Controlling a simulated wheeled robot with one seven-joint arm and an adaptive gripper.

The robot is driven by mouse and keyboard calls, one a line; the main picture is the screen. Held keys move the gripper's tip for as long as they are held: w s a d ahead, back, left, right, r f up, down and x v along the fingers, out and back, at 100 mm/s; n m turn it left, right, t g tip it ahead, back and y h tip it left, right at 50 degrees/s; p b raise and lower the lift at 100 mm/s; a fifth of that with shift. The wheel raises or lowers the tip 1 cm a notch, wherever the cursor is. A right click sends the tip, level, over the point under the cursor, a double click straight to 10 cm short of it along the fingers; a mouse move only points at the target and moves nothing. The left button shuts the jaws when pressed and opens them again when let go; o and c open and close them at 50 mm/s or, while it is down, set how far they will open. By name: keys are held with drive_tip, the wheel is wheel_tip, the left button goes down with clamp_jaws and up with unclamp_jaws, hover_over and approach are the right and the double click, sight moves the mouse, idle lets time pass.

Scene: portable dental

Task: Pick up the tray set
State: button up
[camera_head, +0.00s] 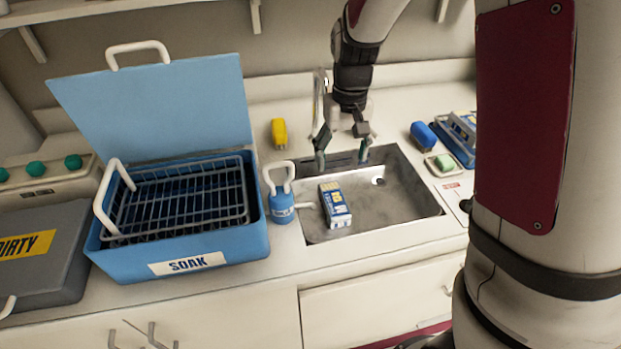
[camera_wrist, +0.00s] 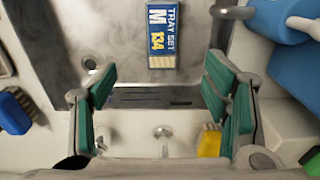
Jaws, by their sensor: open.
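The tray set is a small blue, white and yellow box (camera_head: 335,205) lying in the left part of the sink basin. In the wrist view the tray set (camera_wrist: 162,35) shows its label "TRAY SET M 134" and lies at the top middle, beyond the fingertips. My gripper (camera_head: 342,158) is open and empty above the back edge of the sink, behind the box. In the wrist view my gripper (camera_wrist: 160,85) has its two green-padded fingers spread wide, with the sink's back edge and taps showing between them.
The metal sink (camera_head: 405,205) has free floor right of the box. A blue bottle with a handle (camera_head: 281,205) stands at its left rim, beside the open blue SOAK bin (camera_head: 185,265). A yellow item (camera_head: 279,132) stands behind. A blue item (camera_head: 422,134) and green soap (camera_head: 444,162) lie right.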

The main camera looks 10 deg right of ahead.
wheel_tip(320, 180, down, 2)
hover_over(334, 198)
wheel_tip(334, 198, down, 8)
drive_tip(key=shift+s+a+r, duration=0.1)
drive_tip(key=shift+a+r, duration=0.05)
drive_tip(key=shift+f, duration=3)
drive_tip(key=c, duration=1.6)
drive_tip(key=shift+r, duration=0.15)
